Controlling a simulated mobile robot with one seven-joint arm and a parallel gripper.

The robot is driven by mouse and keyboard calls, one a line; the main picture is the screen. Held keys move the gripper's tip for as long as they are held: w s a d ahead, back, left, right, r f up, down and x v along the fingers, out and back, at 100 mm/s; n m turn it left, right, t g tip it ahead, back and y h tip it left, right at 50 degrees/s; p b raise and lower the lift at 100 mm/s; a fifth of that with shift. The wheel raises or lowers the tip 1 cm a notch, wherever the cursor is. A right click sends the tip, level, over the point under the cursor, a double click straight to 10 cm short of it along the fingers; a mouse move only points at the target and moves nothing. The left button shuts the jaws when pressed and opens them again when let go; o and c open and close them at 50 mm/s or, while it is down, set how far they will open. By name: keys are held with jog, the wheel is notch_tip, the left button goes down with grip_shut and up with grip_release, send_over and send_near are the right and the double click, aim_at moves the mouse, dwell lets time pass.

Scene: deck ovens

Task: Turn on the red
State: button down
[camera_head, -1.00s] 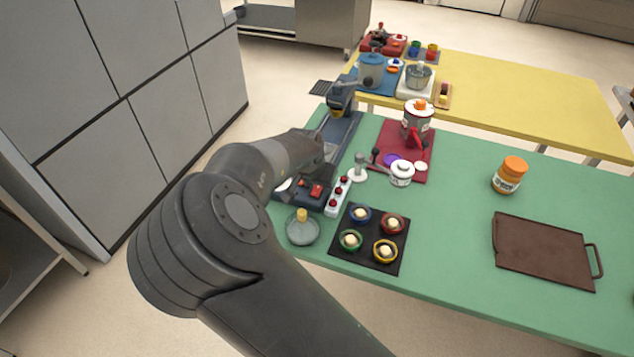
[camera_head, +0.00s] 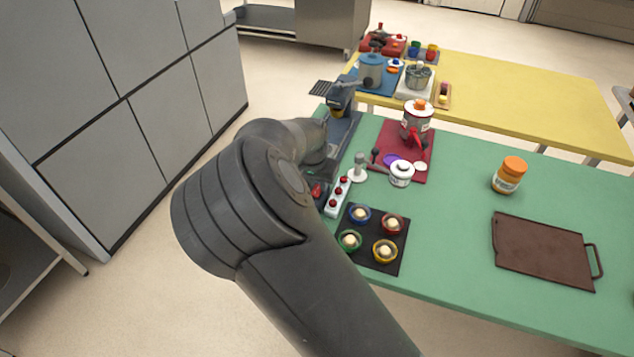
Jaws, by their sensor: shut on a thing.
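The red parts by my arm are a red switch (camera_head: 317,189) on the dark blue machine (camera_head: 343,135) and red knobs on a pale strip (camera_head: 337,197). The strip lies along the machine's right side, at the left edge of the green table. I cannot tell whether any of them is on. My arm reaches over the table's left edge and covers much of the machine's front. My gripper is hidden behind my own arm links, so its jaws and anything between them do not show.
A black tray (camera_head: 354,249) of coloured cups is right of my arm.

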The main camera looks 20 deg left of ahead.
jog(key=shift+w+f+g, duration=0.1)
jog(key=shift+g, duration=0.5)
jog(key=c, duration=1.2)
grip_release()
jog(key=shift+c, duration=0.2)
notch_tip(320, 180, up, 11)
jog(key=s, duration=0.1)
jog(key=shift+s, duration=0.25)
jog(key=shift+f, duration=0.15)
